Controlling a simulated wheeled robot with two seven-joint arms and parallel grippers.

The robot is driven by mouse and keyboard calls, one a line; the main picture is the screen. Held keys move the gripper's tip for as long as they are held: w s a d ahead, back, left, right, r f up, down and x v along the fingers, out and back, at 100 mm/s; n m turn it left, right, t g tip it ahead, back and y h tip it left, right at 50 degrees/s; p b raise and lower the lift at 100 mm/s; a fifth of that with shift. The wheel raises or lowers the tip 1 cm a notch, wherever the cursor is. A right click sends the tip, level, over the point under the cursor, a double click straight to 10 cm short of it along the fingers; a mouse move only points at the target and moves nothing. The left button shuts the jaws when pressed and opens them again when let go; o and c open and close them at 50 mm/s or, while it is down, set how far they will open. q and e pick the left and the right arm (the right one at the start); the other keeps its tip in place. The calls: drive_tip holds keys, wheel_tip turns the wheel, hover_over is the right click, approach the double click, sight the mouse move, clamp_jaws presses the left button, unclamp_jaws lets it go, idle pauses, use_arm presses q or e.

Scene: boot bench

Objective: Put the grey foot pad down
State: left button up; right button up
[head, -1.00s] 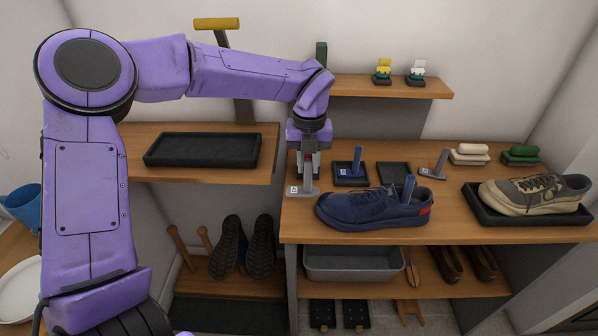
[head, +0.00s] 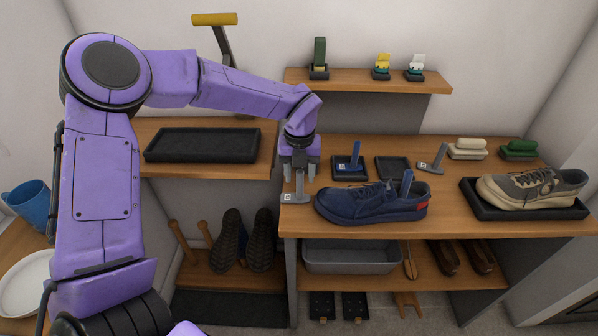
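The grey foot pad (head: 294,198), a flat plate with a small white label and an upright handle, rests at the left end of the bench top (head: 456,212), left of the navy shoe (head: 368,203). My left gripper (head: 300,175) is directly above it, pointing down. Its fingers are spread apart on either side of the handle's upper part, with gaps showing. A similar grey pad (head: 432,165) lies farther right. My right gripper is out of view.
A blue-handled pad (head: 351,164) sits in a dark tray beside an empty dark tray (head: 393,168). A beige shoe (head: 530,188) stands in a black tray at right. Brushes (head: 468,149) are behind. A black tray (head: 203,145) is on the left shelf.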

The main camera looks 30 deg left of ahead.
use_arm(q)
drive_tip(key=shift+r, duration=0.35)
wheel_tip(320, 180, up, 11)
drive_tip(key=shift+s+d+f+b, duration=0.1)
drive_tip(key=shift+s+f+b, duration=0.1)
drive_tip(key=shift+b, duration=0.35)
drive_tip(key=shift+r, duration=0.55)
